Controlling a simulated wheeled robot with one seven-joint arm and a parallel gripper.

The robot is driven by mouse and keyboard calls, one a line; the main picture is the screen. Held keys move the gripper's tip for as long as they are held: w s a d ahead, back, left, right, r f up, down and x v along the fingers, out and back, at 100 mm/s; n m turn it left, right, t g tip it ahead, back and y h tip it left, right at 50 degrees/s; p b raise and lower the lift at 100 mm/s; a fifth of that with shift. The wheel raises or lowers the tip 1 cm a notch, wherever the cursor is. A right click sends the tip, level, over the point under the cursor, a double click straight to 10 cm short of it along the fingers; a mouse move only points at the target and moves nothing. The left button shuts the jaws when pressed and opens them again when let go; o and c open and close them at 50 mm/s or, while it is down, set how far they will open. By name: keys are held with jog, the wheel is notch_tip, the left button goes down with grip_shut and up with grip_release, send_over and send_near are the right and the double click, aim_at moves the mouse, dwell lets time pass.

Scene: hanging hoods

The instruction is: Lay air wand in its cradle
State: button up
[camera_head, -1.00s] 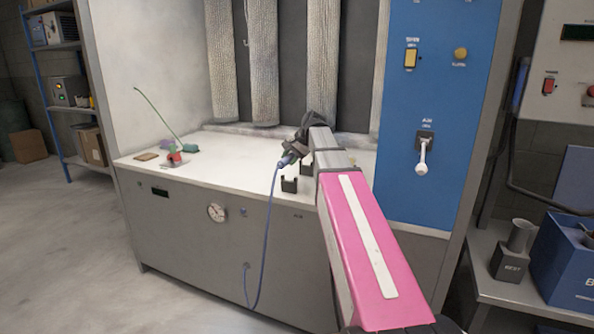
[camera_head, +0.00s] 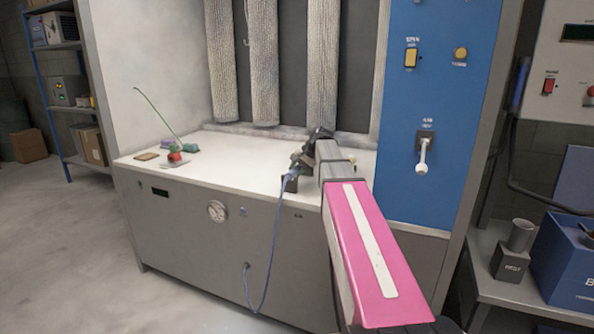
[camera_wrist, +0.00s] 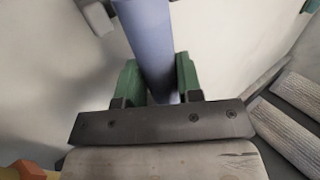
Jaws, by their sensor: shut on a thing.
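The air wand (camera_head: 292,173) is blue, with a blue hose hanging from it over the bench front. My gripper (camera_head: 303,161) is shut on it low over the bench top. In the wrist view the wand (camera_wrist: 150,40) is a pale blue cylinder running between the green finger pads of my gripper (camera_wrist: 158,72). The dark cradle (camera_head: 290,186) stands near the bench's front edge, right at the wand. My gripper and the wand hide most of it. I cannot tell whether the wand touches it.
The white bench top (camera_head: 235,165) is clear to the left of my gripper. Grey ribbed ducts (camera_head: 264,60) hang behind. A blue panel (camera_head: 440,90) with a white lever rises at right.

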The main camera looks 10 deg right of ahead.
jog(key=shift+f, duration=0.1)
jog(key=o, duration=1)
